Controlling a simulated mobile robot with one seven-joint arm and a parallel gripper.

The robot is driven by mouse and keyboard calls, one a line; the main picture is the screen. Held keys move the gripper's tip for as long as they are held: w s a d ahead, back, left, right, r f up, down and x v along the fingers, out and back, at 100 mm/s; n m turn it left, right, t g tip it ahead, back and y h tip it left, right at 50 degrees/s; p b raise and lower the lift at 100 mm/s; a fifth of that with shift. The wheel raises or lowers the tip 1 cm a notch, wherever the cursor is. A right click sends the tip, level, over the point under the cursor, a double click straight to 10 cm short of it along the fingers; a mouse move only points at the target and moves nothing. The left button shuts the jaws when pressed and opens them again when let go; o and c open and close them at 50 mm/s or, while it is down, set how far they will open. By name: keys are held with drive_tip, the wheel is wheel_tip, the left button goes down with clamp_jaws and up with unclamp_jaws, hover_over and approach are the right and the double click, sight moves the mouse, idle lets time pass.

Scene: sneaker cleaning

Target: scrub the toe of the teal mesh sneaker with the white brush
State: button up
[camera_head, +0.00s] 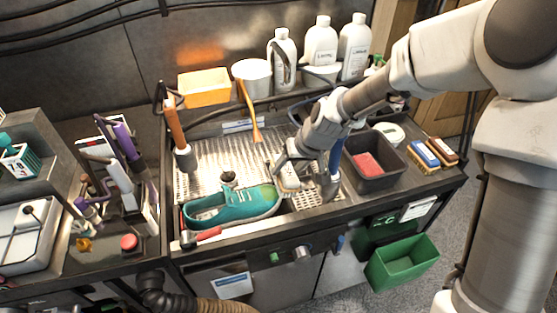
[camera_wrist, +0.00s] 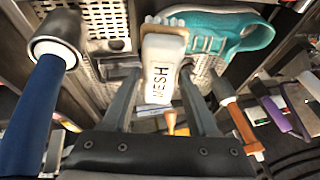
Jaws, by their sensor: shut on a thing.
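The teal mesh sneaker (camera_head: 235,207) lies on the front of the metal wash station, its toe at the right end. It also shows at the top of the wrist view (camera_wrist: 233,35). My gripper (camera_head: 283,163) is just beyond and above the toe. In the wrist view, its two fingers (camera_wrist: 160,76) are shut on the white brush (camera_wrist: 160,62), whose handle reads "MESH". The brush (camera_head: 289,180) has its bristle end right by the toe. I cannot tell if the bristles touch the mesh; the brush hides part of the toe in the wrist view.
A dark bin with a red block (camera_head: 367,163) stands right of my gripper. A blue-handled tool (camera_head: 335,157) stands close on the right. An orange-handled tool (camera_head: 175,127) stands at left. A red-handled tool (camera_head: 208,233) lies before the sneaker. White bottles (camera_head: 320,43) line the back shelf.

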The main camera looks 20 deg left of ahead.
sight(270, 168)
drive_tip(key=shift+w+a+f, duration=0.1)
drive_tip(key=shift+a, duration=0.05)
drive_tip(key=shift+s+a+f+b, duration=0.2)
drive_tip(key=shift+f+b, duration=0.45)
drive_tip(key=shift+f, duration=0.3)
drive_tip(key=shift+s+a+f+b, duration=0.1)
drive_tip(key=shift+a+f+b, duration=0.05)
drive_tip(key=shift+f+b, duration=0.65)
drive_tip(key=shift+s+a+f+b, duration=0.2)
drive_tip(key=shift+f+b, duration=0.3)
drive_tip(key=shift+f, duration=0.6)
drive_tip(key=shift+a+f+b, duration=0.15)
drive_tip(key=shift+f+b, duration=0.5)
drive_tip(key=shift+f, duration=0.05)
drive_tip(key=shift+r, duration=0.1)
